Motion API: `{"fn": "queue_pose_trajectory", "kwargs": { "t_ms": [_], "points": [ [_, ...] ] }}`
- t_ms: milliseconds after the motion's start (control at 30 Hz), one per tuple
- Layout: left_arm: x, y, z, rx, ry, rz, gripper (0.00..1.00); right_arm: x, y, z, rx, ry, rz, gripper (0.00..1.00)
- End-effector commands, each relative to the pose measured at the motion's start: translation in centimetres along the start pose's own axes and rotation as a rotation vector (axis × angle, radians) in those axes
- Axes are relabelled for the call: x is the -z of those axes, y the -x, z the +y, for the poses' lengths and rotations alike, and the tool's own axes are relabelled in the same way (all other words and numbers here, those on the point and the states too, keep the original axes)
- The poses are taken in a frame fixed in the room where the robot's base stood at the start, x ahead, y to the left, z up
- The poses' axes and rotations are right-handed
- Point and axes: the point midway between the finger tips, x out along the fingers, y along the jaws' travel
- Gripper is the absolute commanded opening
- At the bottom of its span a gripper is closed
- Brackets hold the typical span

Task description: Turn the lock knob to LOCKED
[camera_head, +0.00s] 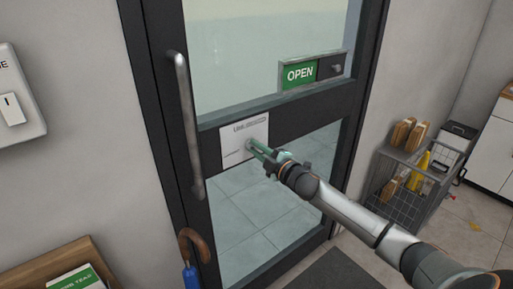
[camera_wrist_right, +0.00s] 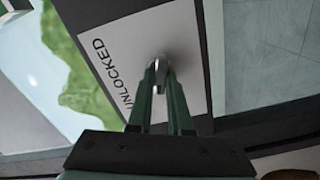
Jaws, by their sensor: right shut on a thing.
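The lock plate (camera_head: 231,149) is a white panel on the dark middle rail of the glass door. In the right wrist view the plate (camera_wrist_right: 180,30) carries the word UNLOCKED beside a metal lock knob (camera_wrist_right: 158,65). My right gripper (camera_head: 252,147) reaches the plate from the right. In the wrist view its green fingers (camera_wrist_right: 159,82) are shut on the knob, one on each side. The fingers hide part of the knob, so its pointing direction is hard to tell. My left gripper is not in view.
A vertical door handle (camera_head: 186,125) stands left of the plate. A green OPEN sign (camera_head: 299,74) is above it. An umbrella (camera_head: 190,262) hangs below the handle. A wire rack (camera_head: 397,190) stands to the right. The door mat (camera_head: 335,274) lies below.

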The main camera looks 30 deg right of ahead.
Motion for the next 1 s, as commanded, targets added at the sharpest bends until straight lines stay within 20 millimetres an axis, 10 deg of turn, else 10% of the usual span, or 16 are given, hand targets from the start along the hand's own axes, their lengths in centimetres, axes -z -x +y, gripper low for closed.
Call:
{"fn": "queue_pose_trajectory", "kwargs": {
  "t_ms": [1000],
  "points": [
    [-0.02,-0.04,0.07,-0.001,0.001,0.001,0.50,-0.02,0.00,-0.21,0.001,0.390,0.001,0.00]
  ]
}}
